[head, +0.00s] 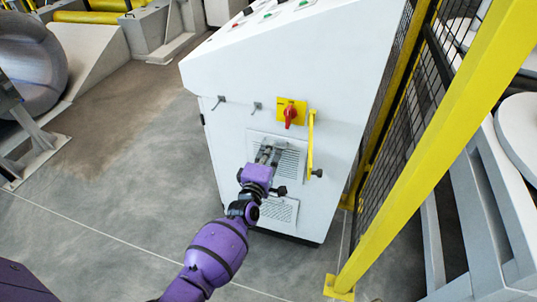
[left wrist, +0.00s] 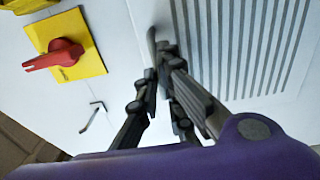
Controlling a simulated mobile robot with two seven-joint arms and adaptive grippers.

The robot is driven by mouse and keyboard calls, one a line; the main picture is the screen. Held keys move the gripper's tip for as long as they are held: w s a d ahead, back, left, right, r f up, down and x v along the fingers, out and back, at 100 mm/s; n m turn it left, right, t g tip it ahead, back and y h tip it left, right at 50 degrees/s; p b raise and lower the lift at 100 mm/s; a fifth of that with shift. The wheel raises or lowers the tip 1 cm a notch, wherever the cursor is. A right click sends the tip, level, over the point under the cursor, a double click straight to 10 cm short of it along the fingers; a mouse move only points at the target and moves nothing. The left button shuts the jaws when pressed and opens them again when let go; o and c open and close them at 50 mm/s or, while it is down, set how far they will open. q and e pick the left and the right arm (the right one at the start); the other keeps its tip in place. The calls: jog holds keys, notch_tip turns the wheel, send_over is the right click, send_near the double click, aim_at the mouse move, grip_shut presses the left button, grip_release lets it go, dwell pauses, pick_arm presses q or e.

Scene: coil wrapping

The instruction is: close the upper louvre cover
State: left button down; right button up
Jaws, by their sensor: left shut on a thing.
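The upper louvre cover (head: 291,165) is a pale slotted panel on the front of the white cabinet, below the red and yellow switch. Its slats fill the upper right of the left wrist view (left wrist: 250,45). My left gripper (head: 268,154) is in front of the cover's left part. In the left wrist view the fingertips (left wrist: 160,75) are closed together at a thin grey tab (left wrist: 153,42) beside the slats. The fingers hide part of the tab and cover. I cannot tell how far the cover stands off the cabinet. My right gripper is not in view.
A lower louvre (head: 284,210) sits beneath. A yellow-framed mesh fence (head: 400,130) stands close on the right. The floor at left is open.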

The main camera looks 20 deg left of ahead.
pick_arm(q)
jog(key=shift+w+r, duration=0.35)
jog(key=shift+r, duration=0.35)
jog(key=shift+a+r, duration=0.1)
jog(key=c, duration=1.9)
grip_release()
jog(key=shift+w, duration=0.15)
jog(key=shift+c, duration=0.2)
jog(key=shift+f, duration=0.25)
jog(key=shift+f, duration=0.1)
